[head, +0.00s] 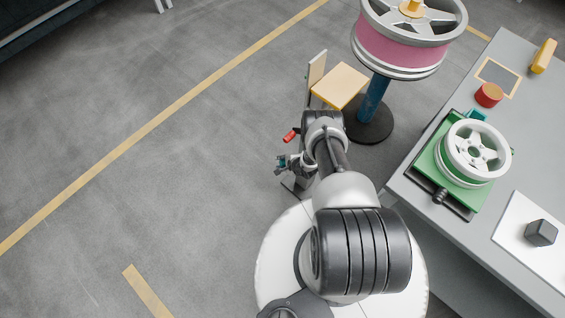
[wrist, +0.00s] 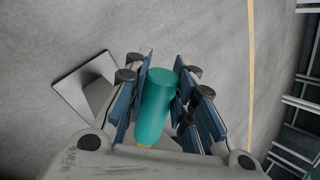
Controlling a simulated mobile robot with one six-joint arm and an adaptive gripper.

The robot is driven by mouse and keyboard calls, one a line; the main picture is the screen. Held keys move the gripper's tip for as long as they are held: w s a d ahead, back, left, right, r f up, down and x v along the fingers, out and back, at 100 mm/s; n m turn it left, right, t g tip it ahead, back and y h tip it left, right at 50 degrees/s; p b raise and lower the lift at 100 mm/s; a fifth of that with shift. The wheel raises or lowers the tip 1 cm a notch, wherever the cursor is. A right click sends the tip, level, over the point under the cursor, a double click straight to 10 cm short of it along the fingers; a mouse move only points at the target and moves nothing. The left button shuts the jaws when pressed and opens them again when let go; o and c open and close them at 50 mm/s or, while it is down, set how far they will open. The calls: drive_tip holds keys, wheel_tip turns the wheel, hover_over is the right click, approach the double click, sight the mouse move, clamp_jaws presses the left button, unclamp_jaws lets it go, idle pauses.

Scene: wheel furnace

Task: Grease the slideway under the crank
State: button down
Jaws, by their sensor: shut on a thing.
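My gripper (wrist: 165,68) is shut on a teal cylinder (wrist: 155,108), which stands out between the blue finger pads in the wrist view. A small yellow-orange part shows at its near end. In the head view my gripper (head: 284,162) is small and partly hidden by my arm, left of the wooden-topped stand. On the bench, a green fixture (head: 429,164) carries a white spoked wheel (head: 476,150). A dark rail with a round black knob (head: 440,196) runs along the fixture's front edge. I cannot clearly tell the crank or its slideway in either view.
A grey bench (head: 405,188) fills the right side. A pink-banded wheel (head: 405,45) stands on a blue post behind my arm, beside a wooden-topped stand (head: 340,84). A red cylinder (head: 489,95) and a dark block (head: 541,233) are on the bench. Floor at left is clear.

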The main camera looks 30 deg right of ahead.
drive_tip(key=shift+f, duration=0.55)
drive_tip(key=shift+s+a+r, duration=0.1)
drive_tip(key=shift+a, duration=0.2)
drive_tip(key=shift+s+a+p, duration=0.3)
drive_tip(key=shift+a, duration=0.55)
drive_tip(key=shift+s+a+p, duration=0.3)
drive_tip(key=shift+a+p, duration=0.05)
drive_tip(key=shift+a, duration=0.5)
drive_tip(key=shift+s+a+p, duration=0.3)
drive_tip(key=shift+a, duration=0.55)
drive_tip(key=shift+s+a, duration=0.3)
drive_tip(key=shift+a, duration=0.4)
drive_tip(key=shift+s+a, duration=0.25)
drive_tip(key=shift+a, duration=0.45)
